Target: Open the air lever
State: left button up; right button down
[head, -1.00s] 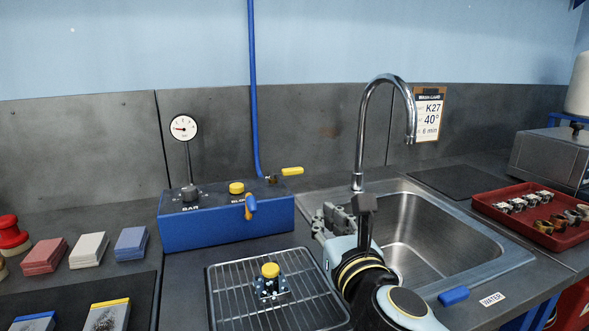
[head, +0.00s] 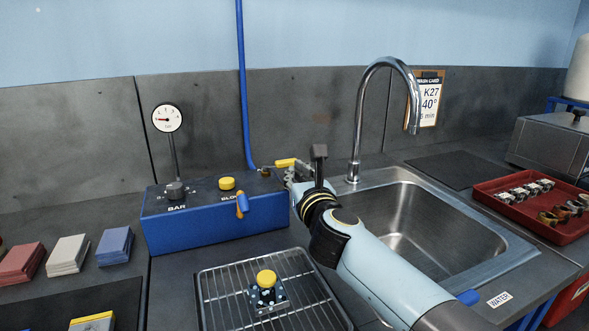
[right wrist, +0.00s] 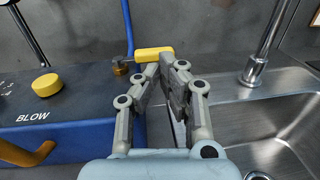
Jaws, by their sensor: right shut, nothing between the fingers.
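The air lever is a short yellow handle (head: 286,162) on a small brass valve (right wrist: 120,66) at the foot of the blue air pipe (head: 243,90). It points sideways to the right, across the pipe line, behind the right end of the blue box. My right gripper (head: 290,173) is shut and empty, with its fingertips close to the lever. In the right wrist view the tips (right wrist: 168,66) are just under the free end of the yellow lever (right wrist: 154,53); I cannot tell whether they touch. My left gripper is out of view.
The tap (head: 357,130) and sink (head: 480,225) lie to the right. A wire rack (head: 215,300) is in front.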

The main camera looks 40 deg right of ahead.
aim_at(292, 163)
jog(key=shift+x, duration=1.1)
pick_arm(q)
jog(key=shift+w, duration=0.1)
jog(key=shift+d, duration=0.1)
pick_arm(e)
jog(key=shift+w+d, duration=0.35)
jog(key=shift+w, duration=0.25)
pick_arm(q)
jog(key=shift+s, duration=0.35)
pick_arm(e)
jog(key=shift+r, duration=0.15)
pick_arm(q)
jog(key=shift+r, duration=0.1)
pick_arm(e)
jog(key=shift+d, duration=0.1)
